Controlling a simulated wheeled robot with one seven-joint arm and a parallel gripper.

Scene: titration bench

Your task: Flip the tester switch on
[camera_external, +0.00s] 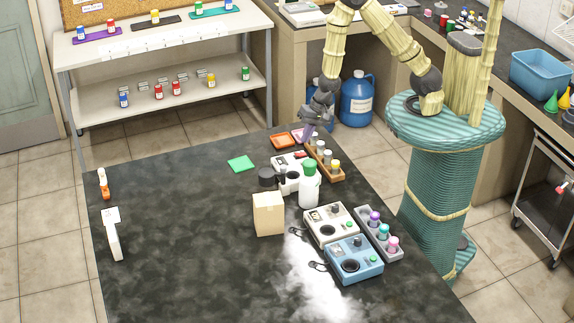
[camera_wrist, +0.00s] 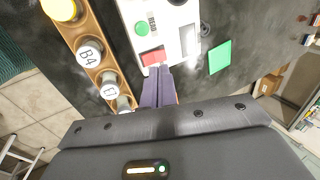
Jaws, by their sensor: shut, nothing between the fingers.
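A white tester (camera_external: 287,183) stands on the dark bench, partly hidden behind a white bottle. In the wrist view the tester (camera_wrist: 185,15) shows a round green button and a red rocker switch (camera_wrist: 153,57). Whether the switch is on or off I cannot tell. My gripper (camera_wrist: 157,72) is shut and empty, its purple fingertips right by the near edge of the red switch; contact is not clear. In the external view my gripper (camera_external: 309,132) points down at the tester's far end. A beige tester (camera_external: 333,223) and a blue tester (camera_external: 354,260) stand nearer the camera.
A wooden rack (camera_external: 325,162) of capped vials stands close beside the white tester and my fingers. The green-capped bottle (camera_external: 309,190) and a cardboard box (camera_external: 268,214) stand in front. A grey vial rack (camera_external: 378,235) is at right. The bench's left half is mostly clear.

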